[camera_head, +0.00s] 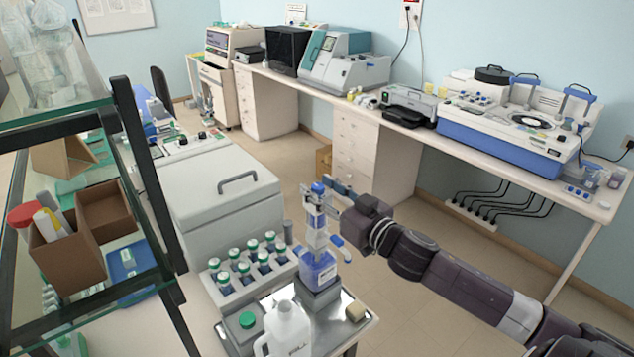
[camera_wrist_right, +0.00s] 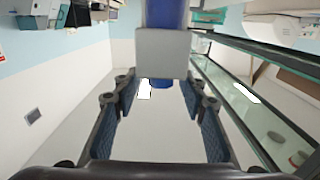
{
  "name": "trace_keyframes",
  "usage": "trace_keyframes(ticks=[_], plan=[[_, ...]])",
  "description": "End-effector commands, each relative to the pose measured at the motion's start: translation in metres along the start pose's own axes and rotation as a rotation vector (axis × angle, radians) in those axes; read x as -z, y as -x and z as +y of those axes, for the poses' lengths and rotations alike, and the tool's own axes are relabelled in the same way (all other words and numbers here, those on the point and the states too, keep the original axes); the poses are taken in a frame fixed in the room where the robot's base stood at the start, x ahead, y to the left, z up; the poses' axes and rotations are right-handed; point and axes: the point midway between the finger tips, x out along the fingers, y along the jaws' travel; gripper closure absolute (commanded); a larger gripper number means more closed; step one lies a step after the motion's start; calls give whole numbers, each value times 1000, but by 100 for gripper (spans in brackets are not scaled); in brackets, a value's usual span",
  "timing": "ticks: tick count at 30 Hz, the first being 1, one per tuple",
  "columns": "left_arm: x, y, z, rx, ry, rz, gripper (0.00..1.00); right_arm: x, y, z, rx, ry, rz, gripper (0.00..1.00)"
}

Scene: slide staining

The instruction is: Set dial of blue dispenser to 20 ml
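The blue dispenser (camera_head: 318,266) stands upright on a metal-topped cart. It has a blue bottle, a pale pump body and a blue cap. My right gripper (camera_head: 328,194) is at its upper part, coming in from the right. In the right wrist view my right gripper (camera_wrist_right: 160,95) is open, with its two fingers spread wide. The dispenser's grey block (camera_wrist_right: 162,52) and blue parts show at and beyond the fingertips, between the fingers. I cannot tell whether a finger touches it. The dial's marks are too small to read. My left gripper is not in view.
A white jug (camera_head: 285,330) stands beside the dispenser on the metal cart top (camera_head: 345,335). A rack (camera_head: 240,290) of several green-capped bottles is left of it. A glass-shelved frame (camera_head: 135,130) stands at the left. A long bench (camera_head: 400,130) with instruments runs along the back wall.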

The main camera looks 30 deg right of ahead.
Motion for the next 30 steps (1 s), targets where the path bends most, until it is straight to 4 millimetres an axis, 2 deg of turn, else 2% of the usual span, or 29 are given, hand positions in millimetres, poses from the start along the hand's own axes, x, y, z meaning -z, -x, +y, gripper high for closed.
trace_keyframes(ticks=[1, 4, 16, 26, 30], plan=[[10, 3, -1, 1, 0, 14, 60, 2, -4, 0, 0, -1, 2, 61], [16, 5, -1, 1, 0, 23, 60, 2, -9, 0, 0, -1, 1, 61], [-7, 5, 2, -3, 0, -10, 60, 0, -12, 0, 1, 0, 0, 62], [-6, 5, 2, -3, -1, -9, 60, 0, -12, 0, 1, 0, 0, 98], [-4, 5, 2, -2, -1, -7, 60, 0, -12, 0, 2, 0, 0, 100]])
